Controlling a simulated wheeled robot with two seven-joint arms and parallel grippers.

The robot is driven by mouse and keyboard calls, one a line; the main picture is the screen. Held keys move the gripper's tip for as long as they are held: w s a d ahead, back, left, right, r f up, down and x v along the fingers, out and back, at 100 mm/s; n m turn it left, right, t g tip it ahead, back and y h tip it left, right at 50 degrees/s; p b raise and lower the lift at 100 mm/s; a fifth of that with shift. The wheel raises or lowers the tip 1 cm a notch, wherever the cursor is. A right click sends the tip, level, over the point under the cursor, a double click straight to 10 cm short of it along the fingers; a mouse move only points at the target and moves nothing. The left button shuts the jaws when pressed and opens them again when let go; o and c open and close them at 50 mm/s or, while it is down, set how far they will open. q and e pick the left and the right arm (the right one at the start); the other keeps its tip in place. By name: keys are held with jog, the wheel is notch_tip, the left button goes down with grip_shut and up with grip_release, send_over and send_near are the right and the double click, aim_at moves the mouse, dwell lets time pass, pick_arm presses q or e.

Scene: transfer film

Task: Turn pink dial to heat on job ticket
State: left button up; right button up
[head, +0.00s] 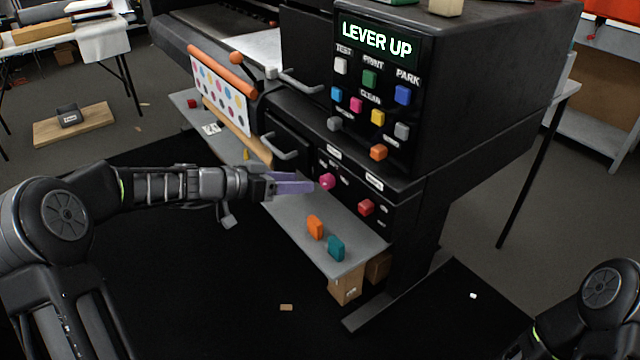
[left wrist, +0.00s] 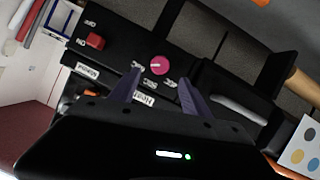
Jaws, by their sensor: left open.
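The pink dial (head: 327,181) is on the lower front panel of the black machine, left of a red switch (head: 366,207). In the left wrist view the pink dial (left wrist: 159,64) lies ahead, between and just beyond my fingertips, with small white labels around it. My left gripper (head: 314,184) is open, its purple fingers pointing at the dial; in the left wrist view the gripper (left wrist: 160,80) shows a clear gap between its fingers. I cannot tell whether a finger touches the dial. The display (head: 376,40) reads "LEVER UP". No job ticket is readable. My right gripper is out of view.
A grey shelf (head: 290,215) below the panel holds an orange block (head: 315,227) and a teal block (head: 336,247). A handle (head: 280,147) sticks out up and left of the dial. Coloured buttons (head: 370,78) fill the upper panel. The floor in front is mostly clear.

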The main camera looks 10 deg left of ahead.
aim_at(323, 182)
pick_arm(q)
jog(key=x, duration=0.7)
jog(key=shift+w+d+f, duration=0.1)
jog(key=shift+w+d, duration=0.1)
jog(key=shift+c, duration=0.2)
grip_shut()
